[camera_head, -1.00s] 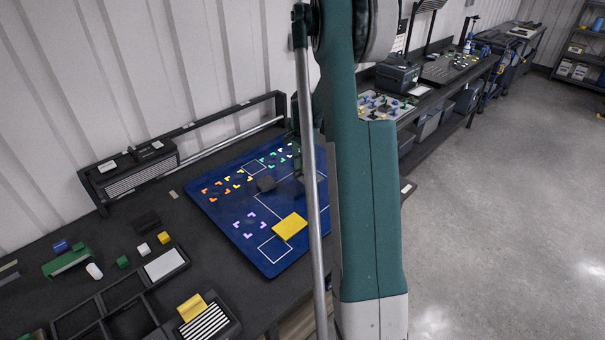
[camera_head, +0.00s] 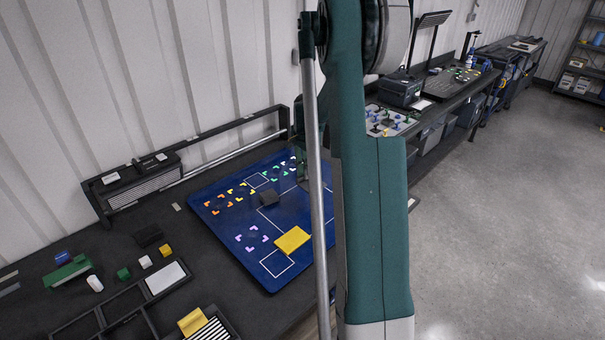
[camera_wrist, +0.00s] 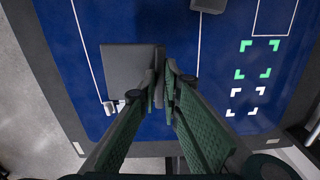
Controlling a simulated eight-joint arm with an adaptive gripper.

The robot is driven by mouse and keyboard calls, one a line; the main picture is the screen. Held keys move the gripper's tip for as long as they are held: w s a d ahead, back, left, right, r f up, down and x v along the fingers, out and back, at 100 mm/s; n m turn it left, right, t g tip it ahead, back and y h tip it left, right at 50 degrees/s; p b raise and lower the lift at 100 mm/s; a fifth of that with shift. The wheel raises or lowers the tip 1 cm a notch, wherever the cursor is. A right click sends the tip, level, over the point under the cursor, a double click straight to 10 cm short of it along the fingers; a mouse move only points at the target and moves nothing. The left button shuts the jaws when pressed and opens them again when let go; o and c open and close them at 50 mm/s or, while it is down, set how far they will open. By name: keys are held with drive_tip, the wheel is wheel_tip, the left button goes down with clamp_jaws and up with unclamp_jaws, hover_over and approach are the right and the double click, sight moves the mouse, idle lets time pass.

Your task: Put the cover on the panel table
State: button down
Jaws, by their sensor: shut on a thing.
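The panel table is a blue board (camera_head: 225,240) with white outlines and coloured corner marks; it also fills much of the wrist view (camera_wrist: 70,40). In the wrist view a flat grey square plate (camera_wrist: 128,70), which looks like the cover, is over the board. My gripper (camera_wrist: 161,88), with green pads, is shut on its right edge. I cannot tell whether the plate touches the board. In the head view my arm hides most of the gripper and the plate.
Small blocks, a green piece (camera_head: 68,270) and dark trays (camera_head: 125,308) lie to the left. A grey bin (camera_head: 400,91) stands further right.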

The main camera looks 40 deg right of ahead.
idle(0.4)
drive_tip(key=w+a+n, duration=0.3)
drive_tip(key=w+a, duration=0.9)
drive_tip(key=a, duration=0.4)
drive_tip(key=w+a+n, duration=0.2)
drive_tip(key=w+a, duration=0.9)
drive_tip(key=a, duration=0.4)
drive_tip(key=w+a+f+n, duration=0.1)
drive_tip(key=w+a+n, duration=0.1)
drive_tip(key=a, duration=2)
drive_tip(key=w+a+f+n, duration=0.1)
drive_tip(key=w+a+n, duration=0.2)
drive_tip(key=a, duration=1.9)
drive_tip(key=shift+w+b, duration=0.3)
drive_tip(key=shift+w, duration=0.85)
drive_tip(key=shift+a+f, duration=0.1)
drive_tip(key=shift+f, duration=3)
drive_tip(key=shift+f, duration=1.85)
